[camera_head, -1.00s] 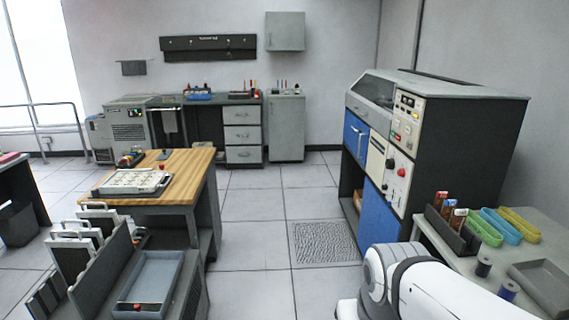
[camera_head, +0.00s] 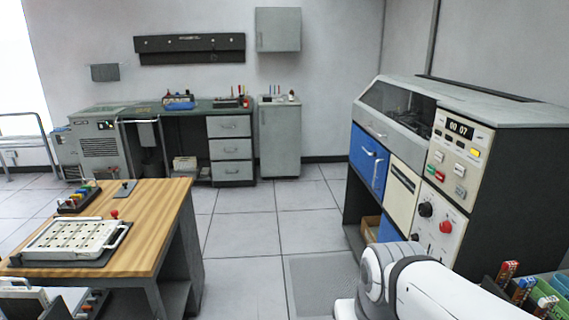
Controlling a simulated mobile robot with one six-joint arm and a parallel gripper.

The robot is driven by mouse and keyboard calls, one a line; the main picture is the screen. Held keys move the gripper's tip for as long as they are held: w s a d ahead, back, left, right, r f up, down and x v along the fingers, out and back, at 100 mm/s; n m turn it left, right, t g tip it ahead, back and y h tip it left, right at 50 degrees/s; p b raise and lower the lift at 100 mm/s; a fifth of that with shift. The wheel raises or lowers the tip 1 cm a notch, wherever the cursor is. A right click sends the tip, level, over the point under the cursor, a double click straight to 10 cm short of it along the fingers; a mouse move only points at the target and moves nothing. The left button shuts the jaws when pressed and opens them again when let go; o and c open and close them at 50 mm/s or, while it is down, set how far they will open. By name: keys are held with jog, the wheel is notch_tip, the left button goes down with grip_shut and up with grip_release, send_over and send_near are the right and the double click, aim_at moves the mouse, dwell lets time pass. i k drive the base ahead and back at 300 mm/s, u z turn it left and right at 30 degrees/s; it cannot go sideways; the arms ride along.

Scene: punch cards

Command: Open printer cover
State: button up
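The printer is most likely the large grey and black machine at the right. Its slanted, see-through cover (camera_head: 396,103) is down over the dark mechanism, with a grey front edge below it. A blue door with a handle (camera_head: 368,160), a cream panel and a control panel (camera_head: 455,150) with a display and buttons are on its front. My white arm reaches in at the bottom right, in front of the machine's lower part. My gripper is not in view.
A wooden-topped table (camera_head: 165,210) with a white tray (camera_head: 75,238) stands at the left. Open tiled floor (camera_head: 245,235) lies between it and the machine. A side table with colored holders (camera_head: 545,290) is at the bottom right. Drawers (camera_head: 230,150) and a grey cabinet (camera_head: 280,140) line the back wall.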

aim_at(386, 94)
jog(key=z, duration=0.05)
jog(key=i, duration=2.95)
jog(key=z, duration=0.05)
